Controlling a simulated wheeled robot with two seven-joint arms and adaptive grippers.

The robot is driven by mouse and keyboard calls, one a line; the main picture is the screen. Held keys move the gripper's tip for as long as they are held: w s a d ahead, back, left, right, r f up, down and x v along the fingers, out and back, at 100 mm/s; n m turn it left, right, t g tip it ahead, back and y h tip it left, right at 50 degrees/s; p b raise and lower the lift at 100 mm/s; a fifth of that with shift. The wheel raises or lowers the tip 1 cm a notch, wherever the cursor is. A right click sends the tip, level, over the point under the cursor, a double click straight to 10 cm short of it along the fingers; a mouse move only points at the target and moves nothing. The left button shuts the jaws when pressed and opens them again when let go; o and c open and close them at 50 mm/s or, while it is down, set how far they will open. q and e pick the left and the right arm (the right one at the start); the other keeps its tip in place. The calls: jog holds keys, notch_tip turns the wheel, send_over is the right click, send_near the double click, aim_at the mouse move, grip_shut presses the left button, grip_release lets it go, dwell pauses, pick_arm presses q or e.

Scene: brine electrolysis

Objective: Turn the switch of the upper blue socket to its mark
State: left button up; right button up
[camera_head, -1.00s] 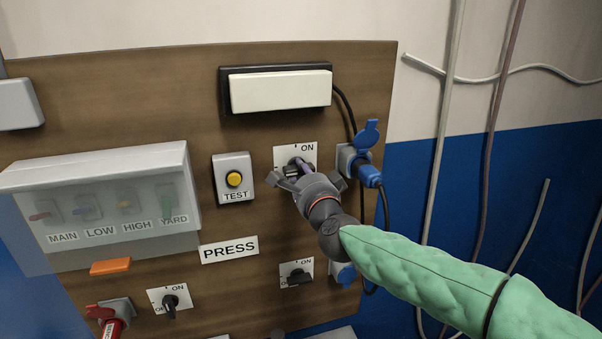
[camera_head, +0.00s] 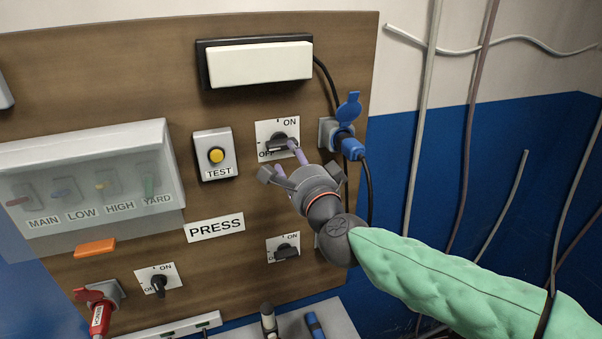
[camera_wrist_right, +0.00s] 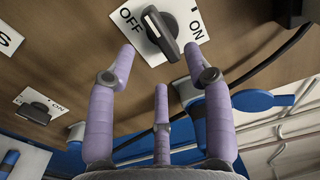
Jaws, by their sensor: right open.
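The upper switch (camera_head: 282,145) is a dark knob on a white plate (camera_head: 263,129) marked ON and OFF. In the head view the knob lies roughly level; in the wrist view the knob (camera_wrist_right: 160,32) sits between the OFF and ON words. The upper blue socket (camera_head: 328,131) is right of it, lid up, with a blue plug (camera_head: 347,146) in it. My right gripper (camera_head: 291,158) is open just in front of the switch. In the wrist view its purple fingertips stand either side of the knob, apparently apart from it. My left gripper is out of view.
A yellow TEST button (camera_head: 216,156) is left of the switch. A lower switch (camera_head: 287,251) is below, and a clear-covered box (camera_head: 90,150) at the left. A black cable (camera_head: 325,75) runs from the white lamp box (camera_head: 260,63) down by the socket. A red plug (camera_head: 99,318) is low at the left.

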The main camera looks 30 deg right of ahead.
jog(key=v, duration=0.5)
jog(key=shift+w+f, duration=0.1)
dwell(0.5)
